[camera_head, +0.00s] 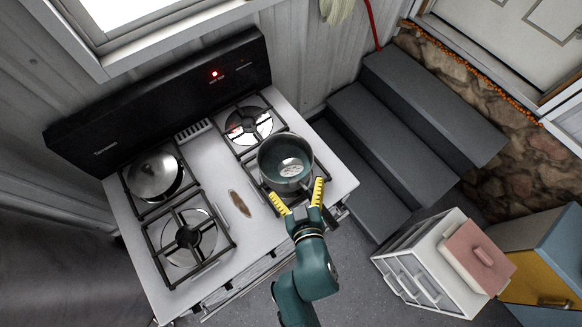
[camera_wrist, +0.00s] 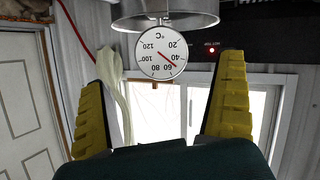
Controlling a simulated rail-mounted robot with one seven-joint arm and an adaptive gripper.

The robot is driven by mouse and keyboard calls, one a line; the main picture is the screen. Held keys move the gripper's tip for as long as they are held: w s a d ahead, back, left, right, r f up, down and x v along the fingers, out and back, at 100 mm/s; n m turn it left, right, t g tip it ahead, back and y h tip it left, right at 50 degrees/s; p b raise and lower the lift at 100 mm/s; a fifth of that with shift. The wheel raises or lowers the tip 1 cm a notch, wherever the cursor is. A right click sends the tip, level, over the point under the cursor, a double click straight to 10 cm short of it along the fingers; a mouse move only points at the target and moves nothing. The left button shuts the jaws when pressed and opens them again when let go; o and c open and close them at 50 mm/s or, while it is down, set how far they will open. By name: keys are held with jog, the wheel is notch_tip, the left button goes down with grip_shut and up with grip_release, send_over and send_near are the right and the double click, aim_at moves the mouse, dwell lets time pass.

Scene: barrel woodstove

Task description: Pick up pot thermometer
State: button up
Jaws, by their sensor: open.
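The pot thermometer (camera_wrist: 161,52) shows in the wrist view as a round white dial in °C with a red needle, its numbers upside down. It is at the edge of the metal pot (camera_wrist: 190,13). In the head view I cannot clearly pick it out. The pot (camera_head: 266,160) stands on the front right burner of the stove. My gripper (camera_head: 298,191) is at the pot's front side, with its two yellow fingers spread. In the wrist view my gripper (camera_wrist: 165,68) is open, with the dial in the gap between the fingers and nothing held.
The stove (camera_head: 212,165) also carries a shiny round pan or lid (camera_head: 154,175) at back left. A brown oval object (camera_head: 239,203) lies between the burners. Dark steps (camera_head: 380,115) rise to the right. A white drawer unit (camera_head: 415,265) stands at front right.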

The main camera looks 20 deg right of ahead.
aim_at(292, 171)
jog(key=x, duration=0.7)
jog(key=shift+w+f, duration=0.3)
jog(key=c, duration=1.2)
jog(key=shift+r, duration=0.15)
